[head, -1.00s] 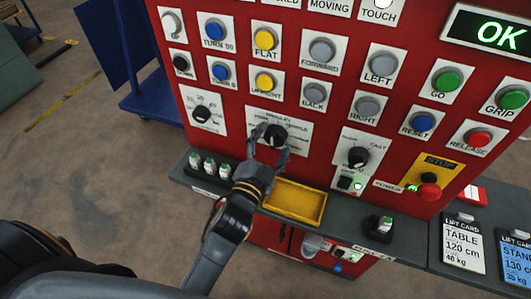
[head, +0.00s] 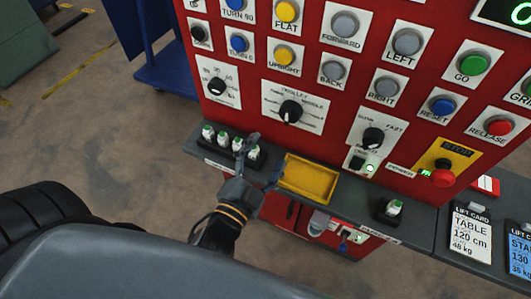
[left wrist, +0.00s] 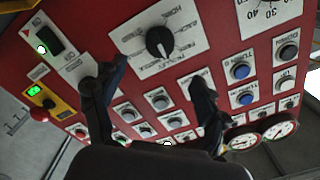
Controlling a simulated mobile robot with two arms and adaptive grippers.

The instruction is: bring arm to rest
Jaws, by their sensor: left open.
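My left gripper (head: 262,163) is open and empty, in front of the red control panel (head: 250,104) and over its grey ledge. Its fingers are near the left end of the yellow tray (head: 310,178), below the black selector knob (head: 291,111) and apart from it. In the left wrist view, the two spread fingers (left wrist: 157,78) stand either side of open space, with the black knob (left wrist: 159,42) on its white plate beyond them. My right gripper is not in view.
Several white-topped items (head: 222,138) sit in a black holder on the ledge, partly behind a finger. A red stop button (head: 443,178) sticks out at right. Lift cards (head: 472,233) lie further right. Open floor (head: 90,130) is at left.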

